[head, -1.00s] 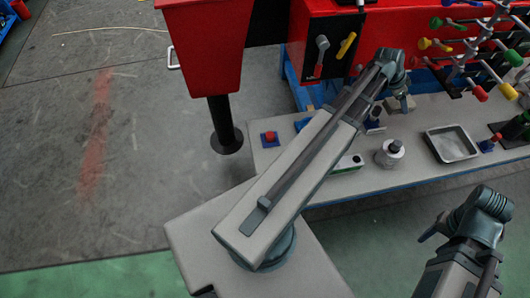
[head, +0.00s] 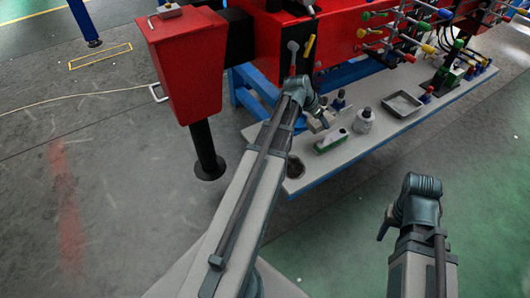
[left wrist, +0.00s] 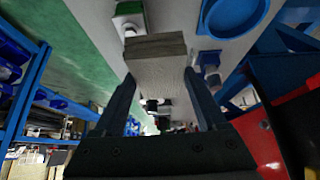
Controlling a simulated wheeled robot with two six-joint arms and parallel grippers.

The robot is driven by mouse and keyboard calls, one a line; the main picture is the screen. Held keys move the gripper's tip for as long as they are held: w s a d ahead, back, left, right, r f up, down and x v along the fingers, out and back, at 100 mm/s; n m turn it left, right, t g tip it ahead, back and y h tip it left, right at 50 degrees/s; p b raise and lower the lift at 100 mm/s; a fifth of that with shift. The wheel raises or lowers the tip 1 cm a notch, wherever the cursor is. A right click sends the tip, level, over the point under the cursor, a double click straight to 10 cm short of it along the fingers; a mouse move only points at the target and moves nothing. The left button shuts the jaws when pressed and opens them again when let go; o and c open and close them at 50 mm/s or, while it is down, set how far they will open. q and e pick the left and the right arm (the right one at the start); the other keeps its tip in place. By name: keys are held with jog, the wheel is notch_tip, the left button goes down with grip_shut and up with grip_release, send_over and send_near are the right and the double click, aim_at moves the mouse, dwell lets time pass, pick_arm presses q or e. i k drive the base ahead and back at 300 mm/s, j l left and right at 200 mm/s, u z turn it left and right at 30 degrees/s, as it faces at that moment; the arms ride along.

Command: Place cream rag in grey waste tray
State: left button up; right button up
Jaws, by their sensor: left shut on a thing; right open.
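My left gripper (head: 316,116) is over the bench in the head view, small and partly hidden by its own wrist. The left wrist view shows its two fingers (left wrist: 163,100) shut on a pale, greyish-cream folded piece, which looks like the cream rag (left wrist: 157,62). The rag is held above the bench top. The grey waste tray (head: 402,104) is a shallow rectangular metal tray on the bench, right of the left gripper and apart from it. My right gripper (head: 385,221) is open and low at the right, over the green floor; its fingers are barely visible.
Coloured-handled levers (head: 410,30) overhang the back. A red box on a black post (head: 185,65) stands left. The left wrist view shows a blue round dish (left wrist: 236,14).

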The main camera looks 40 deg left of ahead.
aim_at(400, 107)
jog(key=u, duration=1.8)
jog(key=l, duration=0.5)
jog(key=k+l, duration=0.15)
jog(key=l, duration=0.8)
jog(key=k, duration=0.05)
